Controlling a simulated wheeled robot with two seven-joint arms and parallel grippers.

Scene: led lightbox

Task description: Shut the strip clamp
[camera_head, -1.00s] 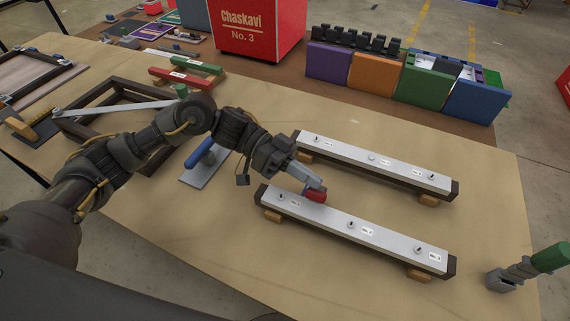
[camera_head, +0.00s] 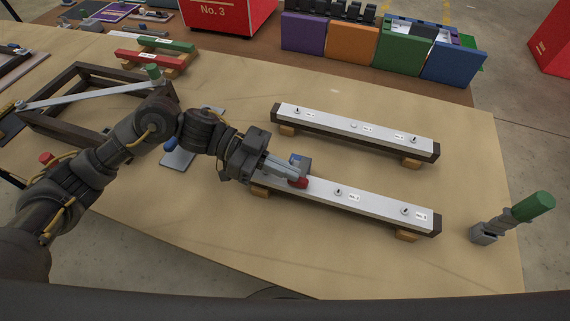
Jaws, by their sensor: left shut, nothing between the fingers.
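My left gripper (camera_head: 292,174) is over the left end of the near white strip (camera_head: 370,205), its fingers together and pointing right. A small red piece (camera_head: 299,183) sits right at the fingertips, low against the strip. A grey-blue block (camera_head: 301,161) stands just behind the fingertips. These two may be parts of the strip clamp, but the fingers hide how they join and I cannot tell whether the clamp is open. I also cannot tell whether the fingers touch the red piece. The strip's left end is partly hidden by the gripper. My right gripper is not in view.
A second white strip (camera_head: 340,123) lies parallel behind. A dark frame (camera_head: 65,80) and a blue-handled plate (camera_head: 180,158) lie left. Coloured boxes (camera_head: 352,43) line the back. The front table is bare.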

